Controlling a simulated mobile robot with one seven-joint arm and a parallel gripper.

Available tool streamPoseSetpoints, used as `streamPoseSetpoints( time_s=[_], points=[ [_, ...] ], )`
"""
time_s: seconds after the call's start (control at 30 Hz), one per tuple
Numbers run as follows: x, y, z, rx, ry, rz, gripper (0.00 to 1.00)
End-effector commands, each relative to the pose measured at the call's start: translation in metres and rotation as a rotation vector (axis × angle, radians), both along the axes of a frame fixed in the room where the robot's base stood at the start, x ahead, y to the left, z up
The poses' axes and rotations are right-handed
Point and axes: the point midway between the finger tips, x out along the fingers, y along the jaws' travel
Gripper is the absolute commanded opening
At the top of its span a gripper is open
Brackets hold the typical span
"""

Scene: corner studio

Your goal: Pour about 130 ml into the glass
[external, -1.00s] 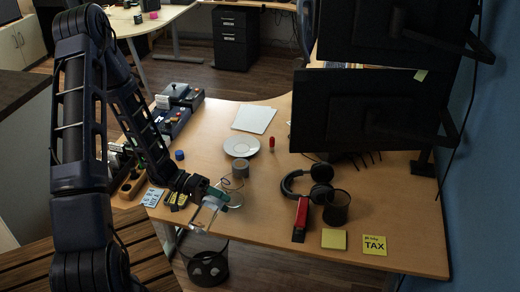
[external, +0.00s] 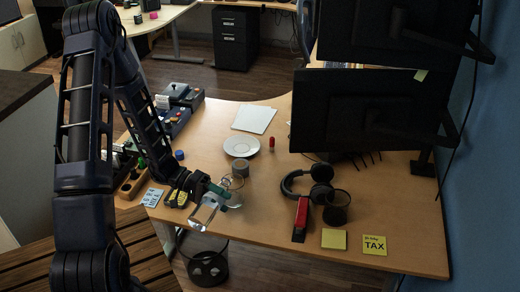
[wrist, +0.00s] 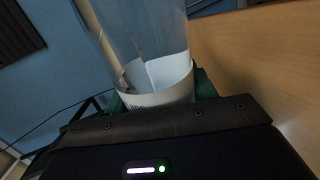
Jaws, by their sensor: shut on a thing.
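My gripper (external: 219,197) is over the front left of the desk, its green fingers shut on a clear vessel (external: 206,213). The vessel is tilted, with one end out past the desk's front edge. In the wrist view, the clear vessel (wrist: 150,35) rises between the green fingers, with a pale band and blurred dark print near its lower end. I cannot tell the liquid level or whether anything flows. A clear glass (external: 236,182) seems to stand just behind my gripper, partly hidden by it; its contents are too small to tell.
A grey can (external: 240,169) stands close behind the glass. A white saucer (external: 241,147) lies farther back. Headphones (external: 308,184), a red stapler-like object (external: 301,216) and a dark cup (external: 337,207) are to the right. A wire bin (external: 208,268) stands on the floor below the front edge.

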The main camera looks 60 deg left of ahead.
Motion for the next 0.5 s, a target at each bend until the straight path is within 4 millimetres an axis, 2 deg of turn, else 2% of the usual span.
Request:
streamPoseSetpoints(
  time_s=[0.5],
  points=[
    [-0.0015, -0.0011, 0.0002, -0.019, 0.025, -0.001, 0.24]
  ],
)
